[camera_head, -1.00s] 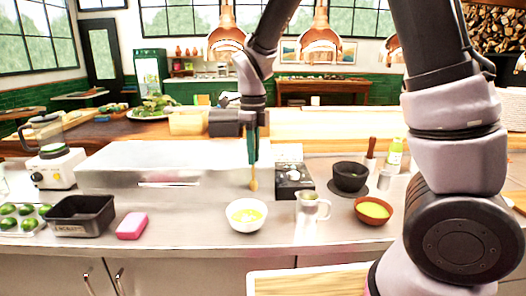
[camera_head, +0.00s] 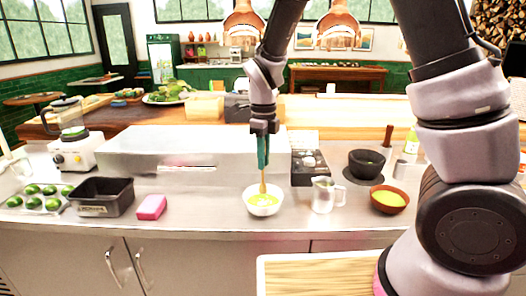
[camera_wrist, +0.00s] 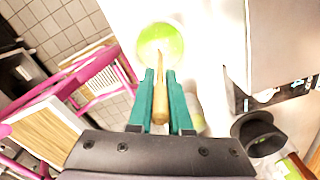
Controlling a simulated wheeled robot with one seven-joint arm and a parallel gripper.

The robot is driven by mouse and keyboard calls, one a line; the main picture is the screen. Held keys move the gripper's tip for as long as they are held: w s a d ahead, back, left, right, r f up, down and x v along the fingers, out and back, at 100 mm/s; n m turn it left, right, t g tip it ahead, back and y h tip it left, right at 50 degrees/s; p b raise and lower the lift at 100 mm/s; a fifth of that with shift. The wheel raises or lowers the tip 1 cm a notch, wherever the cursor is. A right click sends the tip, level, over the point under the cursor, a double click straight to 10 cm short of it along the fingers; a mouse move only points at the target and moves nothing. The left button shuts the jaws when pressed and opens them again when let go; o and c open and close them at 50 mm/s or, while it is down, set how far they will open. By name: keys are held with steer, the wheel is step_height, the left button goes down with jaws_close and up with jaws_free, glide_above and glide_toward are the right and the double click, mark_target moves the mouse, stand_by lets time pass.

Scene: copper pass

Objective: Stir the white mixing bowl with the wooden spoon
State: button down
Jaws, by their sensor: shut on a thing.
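The white mixing bowl (camera_head: 263,205) stands on the steel counter and holds yellow contents. My gripper (camera_head: 262,160) is above the bowl, pointing down, with its green fingers shut on the wooden spoon (camera_head: 263,186). The spoon is near upright and its lower end reaches into the bowl. In the wrist view the spoon (camera_wrist: 159,98) lies between the green fingers (camera_wrist: 162,105). Its far end reaches over the bowl (camera_wrist: 160,46), whose contents look yellow-green there. I cannot tell whether the spoon touches the bowl's bottom.
A steel jug (camera_head: 323,196) and a brown bowl of yellow food (camera_head: 389,199) stand to the right. A dark mortar (camera_head: 365,163) is behind them. A pink sponge (camera_head: 151,207) and a black tin (camera_head: 103,197) are to the left. A steel box (camera_head: 190,150) stands behind.

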mark_target(263, 182)
steer(key=shift+f, duration=2.4)
